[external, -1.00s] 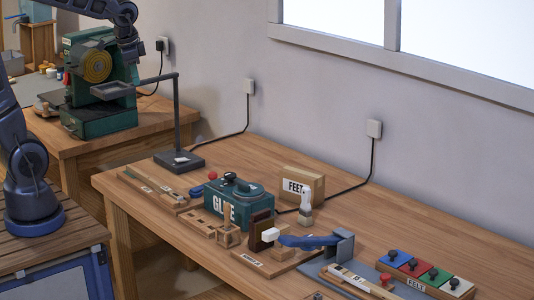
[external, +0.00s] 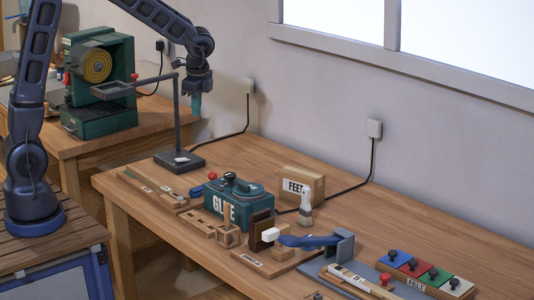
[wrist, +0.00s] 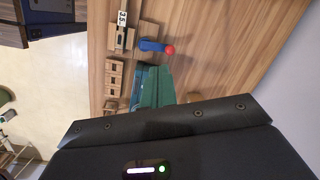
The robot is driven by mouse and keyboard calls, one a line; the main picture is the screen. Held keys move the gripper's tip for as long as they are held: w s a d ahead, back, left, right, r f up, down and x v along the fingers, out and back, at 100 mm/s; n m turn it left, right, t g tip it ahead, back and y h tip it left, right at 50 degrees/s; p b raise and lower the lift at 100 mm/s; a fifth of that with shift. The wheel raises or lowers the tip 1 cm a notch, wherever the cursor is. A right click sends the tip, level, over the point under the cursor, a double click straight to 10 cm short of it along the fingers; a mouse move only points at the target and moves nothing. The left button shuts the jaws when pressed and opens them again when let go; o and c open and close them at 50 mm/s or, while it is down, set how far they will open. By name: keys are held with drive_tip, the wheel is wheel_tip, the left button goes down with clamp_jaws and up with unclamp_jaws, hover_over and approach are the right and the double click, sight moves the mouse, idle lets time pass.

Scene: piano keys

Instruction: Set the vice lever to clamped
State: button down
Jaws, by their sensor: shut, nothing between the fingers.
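A blue lever with a white end (external: 310,241) lies across the front middle of the bench, its right end at a grey upright block (external: 343,246). A second, short blue lever with a red knob (external: 212,176) is at the bench's left; it also shows in the wrist view (wrist: 154,46). I cannot tell for certain which is the vice lever. My gripper (external: 195,112) points down, shut and empty, high above the bench's back left, just right of the grey stand, apart from both levers.
The grey stand (external: 177,118) rises close beside my gripper. A green glue box (external: 238,206) and a FEET box (external: 304,184) stand mid-bench. A felt tray (external: 416,283) is at the right. The bench's back right is clear.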

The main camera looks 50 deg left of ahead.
drive_tip(key=w+d+f+m+g, duration=0.1)
drive_tip(key=w+d+f+m, duration=0.2)
drive_tip(key=f, duration=0.7)
drive_tip(key=w+d, duration=0.2)
drive_tip(key=w, duration=0.1)
drive_tip(key=shift+d+f+m+y, duration=0.15)
drive_tip(key=shift+f+m+y, duration=0.15)
drive_tip(key=shift+m, duration=0.1)
drive_tip(key=x, duration=0.9)
drive_tip(key=shift+f, duration=0.4)
